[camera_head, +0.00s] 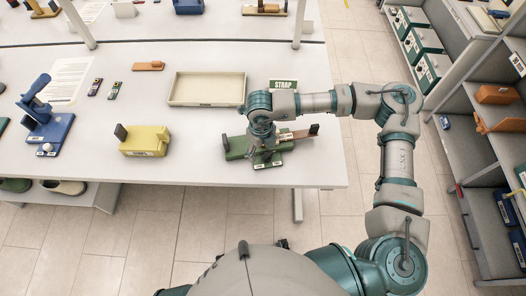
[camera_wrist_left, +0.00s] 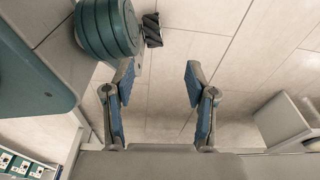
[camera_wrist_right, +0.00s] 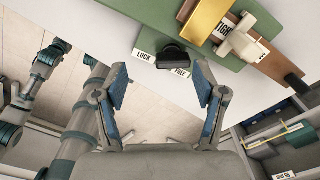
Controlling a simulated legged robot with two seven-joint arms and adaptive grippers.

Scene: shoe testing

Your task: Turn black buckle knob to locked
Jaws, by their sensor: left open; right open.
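The green strap fixture (camera_head: 238,148) stands near the front right edge of the white table, partly hidden under my right arm. In the right wrist view, its black knob (camera_wrist_right: 172,55) sits at the edge of the green base (camera_wrist_right: 148,12), between a LOCK label (camera_wrist_right: 145,56) and a second label (camera_wrist_right: 180,72), likely FREE. I cannot tell which label the knob points to. My right gripper (camera_wrist_right: 158,72) is open, with the knob in line between its fingertips; contact is not clear. My left gripper (camera_wrist_left: 158,70) is open and empty over the tiled floor.
On the fixture are a gold block (camera_wrist_right: 209,18) and a pale knob (camera_wrist_right: 238,43) on a brown strap (camera_wrist_right: 272,65). A yellow fixture (camera_head: 145,140), beige tray (camera_head: 207,103) and blue fixture (camera_head: 45,125) stand to the left. Shelves (camera_head: 480,150) are at the right.

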